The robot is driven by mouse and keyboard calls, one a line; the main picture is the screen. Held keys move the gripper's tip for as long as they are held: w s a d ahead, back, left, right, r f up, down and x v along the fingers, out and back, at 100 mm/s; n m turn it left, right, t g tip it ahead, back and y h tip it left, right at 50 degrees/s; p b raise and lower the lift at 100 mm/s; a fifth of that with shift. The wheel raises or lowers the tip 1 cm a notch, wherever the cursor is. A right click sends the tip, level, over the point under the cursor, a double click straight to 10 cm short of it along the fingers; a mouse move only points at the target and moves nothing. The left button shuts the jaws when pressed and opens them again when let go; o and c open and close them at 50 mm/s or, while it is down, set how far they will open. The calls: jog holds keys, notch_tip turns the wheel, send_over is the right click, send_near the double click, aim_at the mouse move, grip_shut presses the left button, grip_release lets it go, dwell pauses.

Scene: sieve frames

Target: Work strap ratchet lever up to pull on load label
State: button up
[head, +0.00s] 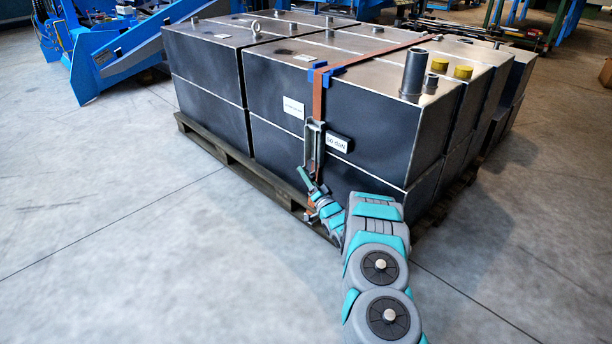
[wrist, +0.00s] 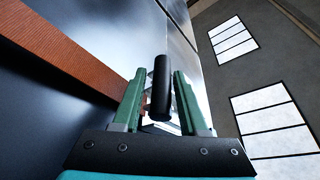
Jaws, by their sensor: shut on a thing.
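The orange strap (head: 318,97) runs over the top of the dark metal load (head: 375,125) and down its front face. The metal ratchet (head: 314,140) hangs on the strap low on that face, and its lower end reaches my gripper (head: 312,192). In the wrist view my gripper (wrist: 160,88) has its green fingers shut on the black lever grip (wrist: 161,85). The strap (wrist: 75,58) crosses at left there. A white label (head: 293,107) is left of the ratchet, and a dark plate with pale lettering (head: 338,143) is to its right.
The load stands on a wooden pallet (head: 240,165). Blue machinery (head: 115,50) stands behind at left. The concrete floor (head: 130,250) in front and left is clear.

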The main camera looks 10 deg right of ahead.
jog(key=shift+r, duration=0.1)
grip_shut()
dwell(0.8)
